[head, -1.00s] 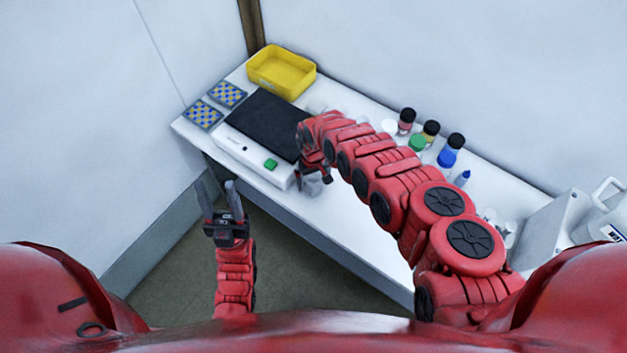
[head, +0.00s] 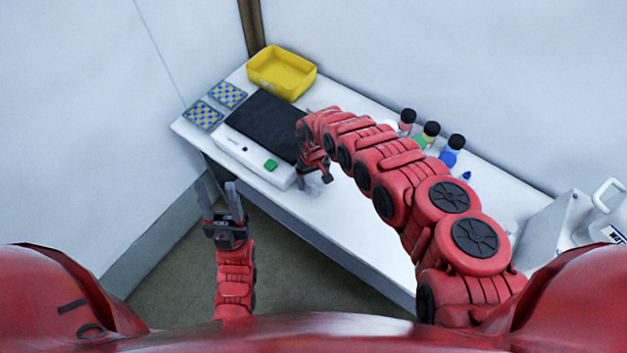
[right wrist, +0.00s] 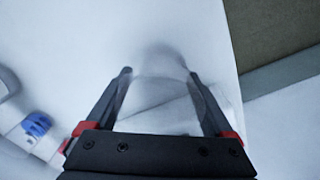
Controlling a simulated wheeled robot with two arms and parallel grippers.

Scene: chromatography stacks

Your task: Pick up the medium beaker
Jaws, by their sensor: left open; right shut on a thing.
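The medium beaker is a clear glass vessel, faint against the white bench; in the right wrist view the beaker (right wrist: 160,98) lies between the two fingers of my right gripper (right wrist: 160,85), which is shut on it. In the head view the beaker (head: 316,180) shows at the end of my right arm, beside the bench's front edge. My right gripper (head: 318,174) is partly hidden by its own arm there. My left gripper (head: 221,197) is open and empty, in front of the bench's left end. Whether the beaker touches the bench is hard to tell.
The white bench (head: 345,217) holds a black-topped device (head: 265,125) with a green button, a yellow tray (head: 282,73), blue-yellow racks (head: 203,115) and dark-capped bottles (head: 431,131). A grey-white machine (head: 560,220) stands at the right end. The bench front is clear.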

